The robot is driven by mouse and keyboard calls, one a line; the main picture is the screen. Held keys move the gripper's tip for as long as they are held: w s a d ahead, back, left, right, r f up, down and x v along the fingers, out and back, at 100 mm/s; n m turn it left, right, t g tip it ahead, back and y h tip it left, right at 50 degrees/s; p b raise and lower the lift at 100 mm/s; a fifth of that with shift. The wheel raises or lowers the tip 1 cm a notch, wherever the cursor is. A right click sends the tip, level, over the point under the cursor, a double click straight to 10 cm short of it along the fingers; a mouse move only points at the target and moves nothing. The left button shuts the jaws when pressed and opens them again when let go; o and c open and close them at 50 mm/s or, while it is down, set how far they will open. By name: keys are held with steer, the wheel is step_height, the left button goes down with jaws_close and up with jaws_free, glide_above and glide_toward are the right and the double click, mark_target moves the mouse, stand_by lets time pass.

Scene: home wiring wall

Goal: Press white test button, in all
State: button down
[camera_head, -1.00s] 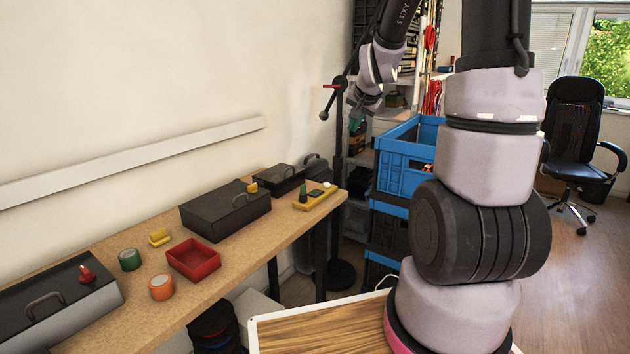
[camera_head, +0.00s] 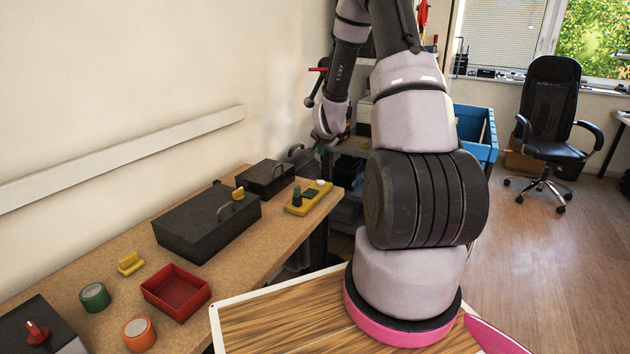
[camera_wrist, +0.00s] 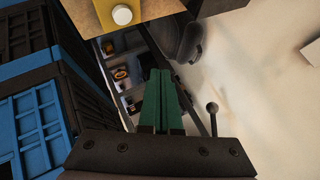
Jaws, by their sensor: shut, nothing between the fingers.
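The white test button (camera_head: 321,183) is a small round cap at the far end of a yellow strip (camera_head: 307,205) on the wooden bench. A green part (camera_head: 297,196) stands beside it on the strip. In the wrist view the white button (camera_wrist: 122,14) and the yellow strip (camera_wrist: 160,9) show at the top edge. My gripper (camera_wrist: 162,72) has green fingers, shut together and empty. The fingertips are apart from the button, below and right of it in that view. In the head view my gripper is above and behind the strip, small and partly hidden.
The bench (camera_head: 225,265) also holds a large black box (camera_head: 207,225), a smaller black box (camera_head: 265,177), a red tray (camera_head: 176,292), and green (camera_head: 95,297) and orange (camera_head: 139,334) rolls. A blue crate (camera_head: 478,132) stands beyond my arm. A chair (camera_head: 549,120) stands on open floor.

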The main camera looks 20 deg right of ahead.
mark_target(321, 183)
stand_by(0.3)
steer(key=shift+f, duration=4.4)
steer(key=shift+f, duration=0.35)
steer(key=shift+f, duration=0.5)
steer(key=shift+r, duration=0.9)
steer(key=shift+r, duration=0.1)
steer(key=shift+r, duration=2.4)
